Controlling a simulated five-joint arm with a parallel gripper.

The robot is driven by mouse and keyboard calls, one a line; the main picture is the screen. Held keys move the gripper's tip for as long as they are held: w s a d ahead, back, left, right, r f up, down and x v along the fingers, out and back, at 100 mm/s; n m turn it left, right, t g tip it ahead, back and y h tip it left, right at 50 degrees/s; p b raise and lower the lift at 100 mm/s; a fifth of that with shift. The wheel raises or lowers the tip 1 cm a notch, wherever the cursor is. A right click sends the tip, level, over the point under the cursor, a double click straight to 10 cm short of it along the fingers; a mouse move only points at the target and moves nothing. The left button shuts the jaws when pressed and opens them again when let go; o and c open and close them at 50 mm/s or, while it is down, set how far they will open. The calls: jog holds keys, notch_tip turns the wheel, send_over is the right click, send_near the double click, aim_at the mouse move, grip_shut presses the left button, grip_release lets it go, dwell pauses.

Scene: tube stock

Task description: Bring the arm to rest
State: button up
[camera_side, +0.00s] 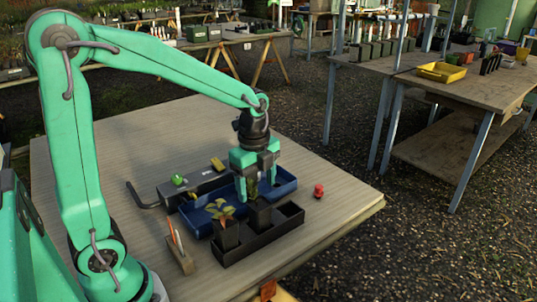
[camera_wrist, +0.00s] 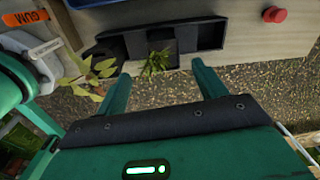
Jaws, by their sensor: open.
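My gripper (camera_side: 257,192) is open over the workbench, pointing down above the black compartment tray (camera_side: 285,228). A dark square pot (camera_side: 260,216) stands in the tray just below the fingers. In the wrist view my gripper (camera_wrist: 162,84) shows two spread green fingers with nothing gripped. A spiky green plant (camera_wrist: 157,62) shows between them in that view, apart from both fingers. I cannot tell its exact height against the fingertips.
A leafy potted plant (camera_side: 222,212) stands at the tray's left end. A blue tray (camera_side: 281,187) lies behind. A red knob-like object (camera_side: 318,190) is to the right. A wooden block with upright sticks (camera_side: 181,255) stands in front left. The bench's far left is clear.

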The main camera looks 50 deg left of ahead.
jog(key=s+r+n+t, duration=0.5)
jog(key=s+r+n, duration=0.3)
jog(key=s+n, duration=0.4)
jog(key=d+n, duration=0.1)
jog(key=n, duration=0.3)
jog(key=shift+s+r+n, duration=0.3)
jog(key=shift+s+n, duration=0.1)
